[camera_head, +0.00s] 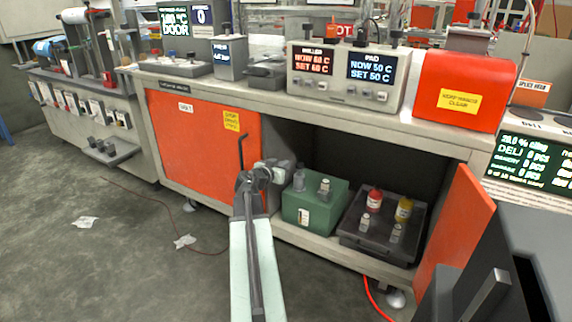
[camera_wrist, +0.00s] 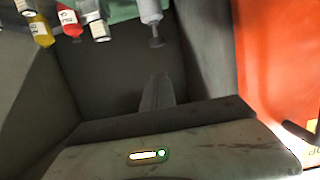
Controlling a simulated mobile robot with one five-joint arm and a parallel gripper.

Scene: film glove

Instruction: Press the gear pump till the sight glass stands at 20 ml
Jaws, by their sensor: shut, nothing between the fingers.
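A green box (camera_head: 325,210) stands in the open cabinet bay, with a small white marking (camera_head: 304,215) on its front, too small to read. A pale grey cylinder (camera_head: 299,180) stands on it; I take this for the gear pump but cannot be sure. It also shows in the wrist view (camera_wrist: 149,12), upside down, with a dark plunger-like end. My gripper (camera_head: 287,169) is beside it, left and close; contact cannot be told. In the wrist view my gripper's fingers (camera_wrist: 157,90) are together and empty, below that dark end. No sight glass level is readable.
A small bottle (camera_head: 324,189) stands on the box. Right of it, a dark tray (camera_head: 378,255) holds red (camera_head: 374,200), yellow (camera_head: 404,210) and small grey bottles. The bench top (camera_head: 440,132) hangs over the bay. An orange door (camera_head: 468,230) stands open at right; a closed panel (camera_head: 195,145) is left.

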